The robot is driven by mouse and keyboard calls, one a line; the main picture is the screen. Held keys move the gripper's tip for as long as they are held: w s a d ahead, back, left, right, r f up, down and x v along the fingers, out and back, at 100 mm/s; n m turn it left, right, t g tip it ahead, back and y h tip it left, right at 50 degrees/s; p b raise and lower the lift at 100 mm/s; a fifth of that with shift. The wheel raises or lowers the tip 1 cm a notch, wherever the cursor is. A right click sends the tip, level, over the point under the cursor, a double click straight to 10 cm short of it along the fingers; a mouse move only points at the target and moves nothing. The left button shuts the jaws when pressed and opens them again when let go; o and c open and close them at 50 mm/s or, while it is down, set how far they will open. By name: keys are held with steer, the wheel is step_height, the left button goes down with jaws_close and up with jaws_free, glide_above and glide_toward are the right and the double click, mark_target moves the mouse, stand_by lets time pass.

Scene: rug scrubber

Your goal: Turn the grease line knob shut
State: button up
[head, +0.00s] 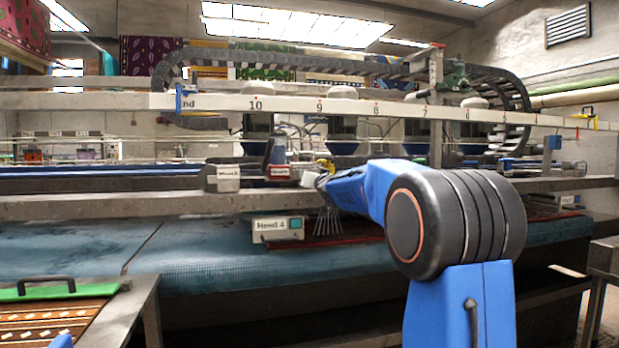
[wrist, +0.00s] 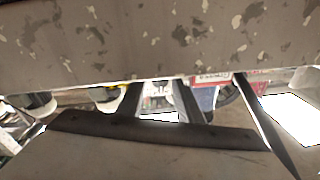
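I cannot pick out the grease line knob for certain in either view. In the head view my gripper (head: 314,180) is at the far end of my blue arm, small and partly hidden, close to the long beam. A red-labelled block (head: 278,172) sits just left of it, and a small yellow piece (head: 325,165) shows just above it. In the wrist view a red-edged label (wrist: 213,79) shows under a beam with peeling paint (wrist: 160,35). Dark slanting bars cross below that beam; I cannot tell which are my fingers, or any grip.
A grey box marked Head 4 (head: 278,229) and a fan of thin metal tines (head: 328,222) hang below the beam (head: 110,207). A wet blue belt (head: 205,265) runs underneath. A metal table with a patterned rug (head: 50,324) stands at front left.

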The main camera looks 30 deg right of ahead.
steer(key=shift+o, duration=0.2)
steer(key=s+a+f, duration=0.1)
steer(key=s+a, duration=0.1)
steer(key=s, duration=1.5)
steer(key=shift+a+f, duration=0.2)
steer(key=shift+a, duration=0.1)
steer(key=s+a+f+n+g+y, duration=0.1)
steer(key=s+a+f+g, duration=0.3)
steer(key=s+f, duration=0.8)
steer(key=s+a+f+n+g+y, duration=0.1)
steer(key=s+a+f+g, duration=0.4)
steer(key=s+f, duration=0.8)
steer(key=s+a+f+n+g+y, duration=0.1)
steer(key=s+a+f+g, duration=0.4)
steer(key=s, duration=1.2)
steer(key=a+f+n, duration=0.1)
steer(key=a+f, duration=0.3)
steer(key=f, duration=0.3)
steer(key=shift+a+f, duration=0.25)
steer(key=shift+a, duration=0.05)
